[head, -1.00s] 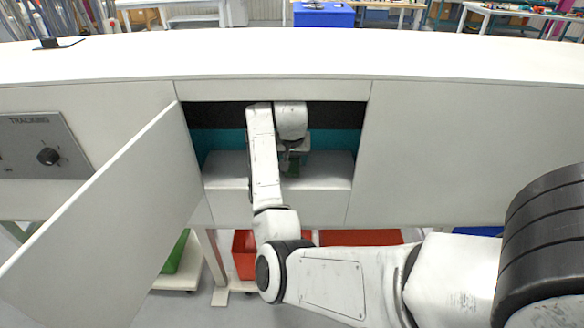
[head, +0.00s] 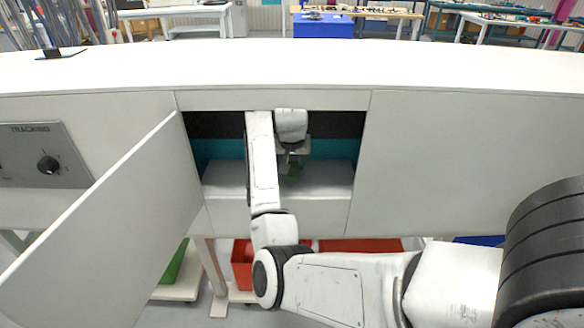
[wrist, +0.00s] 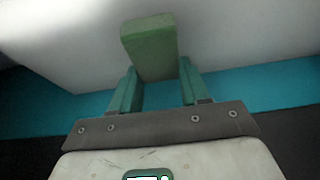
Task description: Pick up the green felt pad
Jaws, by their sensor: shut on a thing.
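The green felt pad (wrist: 150,45) is a small green block between the fingertips in the wrist view. My gripper (wrist: 157,80) has green fingers, and they are shut on the pad. In the head view the gripper (head: 291,165) is inside the open cabinet compartment, just over its pale floor. The pad shows there only as a small green patch (head: 294,173), partly hidden by my gripper. I cannot tell whether the pad touches the floor.
The compartment floor (head: 329,178) is pale, with a teal and black back wall. An open door panel (head: 110,225) stands out at the left. The white cabinet top (head: 290,65) lies above the opening. Red bins (head: 360,245) stand below.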

